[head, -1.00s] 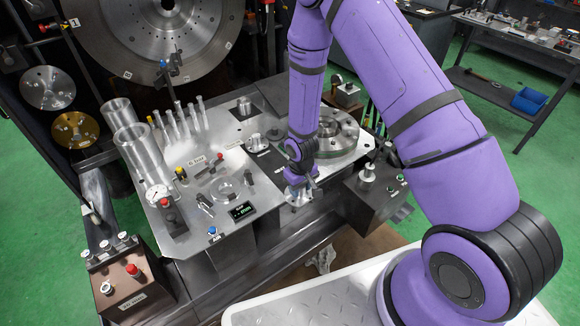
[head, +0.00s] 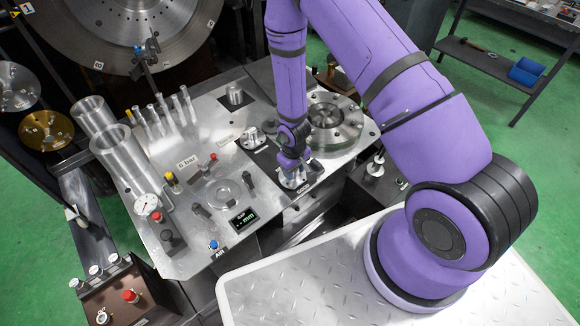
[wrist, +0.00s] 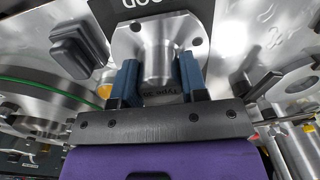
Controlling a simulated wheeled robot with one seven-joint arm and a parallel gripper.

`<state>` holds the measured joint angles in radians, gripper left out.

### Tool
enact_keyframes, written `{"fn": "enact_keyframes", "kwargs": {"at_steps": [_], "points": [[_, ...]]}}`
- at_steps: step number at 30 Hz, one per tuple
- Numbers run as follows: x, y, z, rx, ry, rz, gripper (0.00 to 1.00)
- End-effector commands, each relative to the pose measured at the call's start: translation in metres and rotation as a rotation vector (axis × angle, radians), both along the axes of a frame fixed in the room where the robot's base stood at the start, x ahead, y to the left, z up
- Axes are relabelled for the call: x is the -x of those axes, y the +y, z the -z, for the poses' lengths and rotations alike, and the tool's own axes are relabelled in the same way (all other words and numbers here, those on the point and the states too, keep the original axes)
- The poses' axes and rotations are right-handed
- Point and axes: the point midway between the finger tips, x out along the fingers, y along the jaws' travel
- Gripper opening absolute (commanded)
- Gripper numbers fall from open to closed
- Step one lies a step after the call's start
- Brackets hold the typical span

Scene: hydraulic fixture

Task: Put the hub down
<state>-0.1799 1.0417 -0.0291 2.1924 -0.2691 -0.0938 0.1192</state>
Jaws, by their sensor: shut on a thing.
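The hub (wrist: 157,50) is a silver metal piece with a flange with holes and a round boss. It fills the top middle of the wrist view, between the two blue fingers of my gripper (wrist: 160,82), which are shut on its boss. In the head view the hub (head: 293,180) shows only in part below my gripper (head: 293,170), at the front edge of the fixture plate beside a dark label strip. Whether its flange touches the plate cannot be told.
A round flanged disc (head: 330,118) lies just right of my gripper. A small silver fitting (head: 252,137) stands to the left.

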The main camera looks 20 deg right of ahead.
Motion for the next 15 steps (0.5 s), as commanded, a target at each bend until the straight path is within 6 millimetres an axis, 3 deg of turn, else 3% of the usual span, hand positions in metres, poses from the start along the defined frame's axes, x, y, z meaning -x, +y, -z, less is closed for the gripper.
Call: {"fn": "enact_keyframes", "kwargs": {"at_steps": [12,13,15], "points": [[0.0012,-0.0004,0.0062,0.000,-0.001,0.000,0.09],[0.0011,-0.0005,0.0062,0.000,-0.001,0.000,0.45],[0.0011,-0.0005,0.0060,0.000,-0.001,0.000,0.61]]}}
